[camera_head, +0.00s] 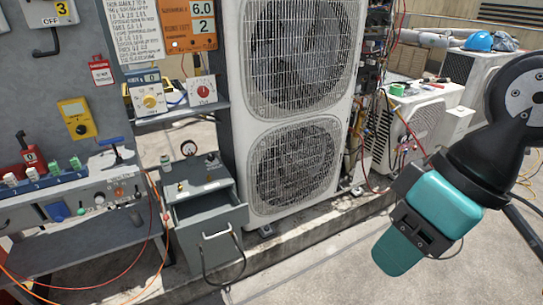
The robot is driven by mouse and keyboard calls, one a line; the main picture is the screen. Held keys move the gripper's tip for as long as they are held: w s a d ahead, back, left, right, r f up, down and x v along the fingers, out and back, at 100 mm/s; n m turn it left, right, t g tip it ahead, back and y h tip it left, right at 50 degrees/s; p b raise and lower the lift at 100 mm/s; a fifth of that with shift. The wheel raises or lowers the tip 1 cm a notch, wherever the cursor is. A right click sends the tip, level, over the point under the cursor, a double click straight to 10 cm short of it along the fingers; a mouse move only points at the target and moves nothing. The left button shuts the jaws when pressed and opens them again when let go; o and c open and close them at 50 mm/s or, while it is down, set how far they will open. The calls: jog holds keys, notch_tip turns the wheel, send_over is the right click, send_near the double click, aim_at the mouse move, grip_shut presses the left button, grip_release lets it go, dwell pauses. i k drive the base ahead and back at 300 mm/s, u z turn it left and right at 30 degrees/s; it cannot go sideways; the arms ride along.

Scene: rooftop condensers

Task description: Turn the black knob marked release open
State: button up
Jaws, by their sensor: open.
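A small black knob (212,158) sits on top of a grey cabinet (197,186) at left of centre, beside a round gauge (188,148). It may be the release knob, but any marking on it is too small to read. Its turned position cannot be told. My teal and black gripper (394,258) hangs at the right, well apart from the cabinet and touching nothing. It is open and appears empty; the gap between its jaws is hard to see from this angle.
A drawer (207,222) stands open at the cabinet's front. A tall white condenser (290,120) rises between the cabinet and my gripper. A control bench (85,200) with a red cable stands at left. The floor (330,270) in front is mostly clear.

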aim_at(210, 157)
jog(key=z, duration=0.05)
jog(key=i, duration=1.05)
jog(key=u, duration=1.2)
jog(key=i, duration=0.3)
jog(key=u, duration=0.25)
